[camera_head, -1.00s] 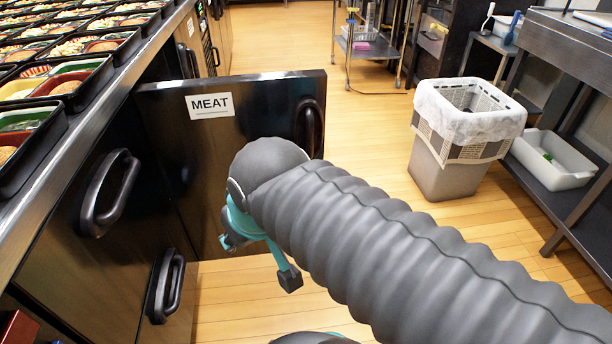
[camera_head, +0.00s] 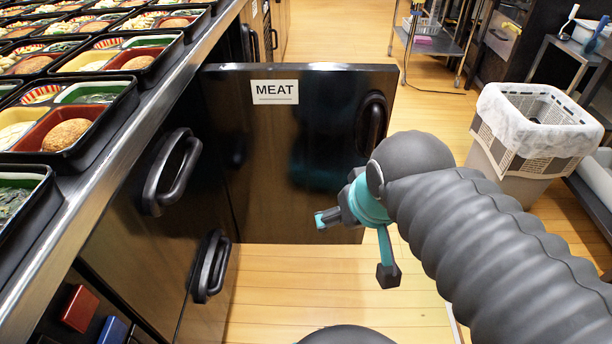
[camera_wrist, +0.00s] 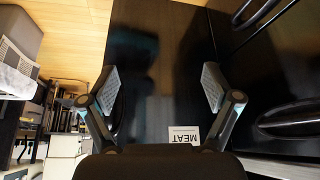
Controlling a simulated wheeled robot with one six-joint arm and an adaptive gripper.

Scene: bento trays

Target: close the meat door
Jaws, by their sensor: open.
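The black meat door (camera_head: 300,165) stands swung out from the counter front, with a white MEAT label (camera_head: 274,92) and a black handle (camera_head: 372,122) near its free edge. My gripper (camera_head: 352,247) is in front of the door's outer face, low and left of the handle, open and empty. I cannot tell whether it touches the door. In the wrist view the two fingers (camera_wrist: 160,88) are spread, with the dark door face (camera_wrist: 160,50) between and beyond them. The label (camera_wrist: 184,135) shows upside down there.
The steel counter (camera_head: 105,190) with bento trays runs along the left, with other door handles (camera_head: 172,172) below it. A lined bin (camera_head: 535,130) stands at the right. Wooden floor (camera_head: 300,290) is clear below and beyond the door.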

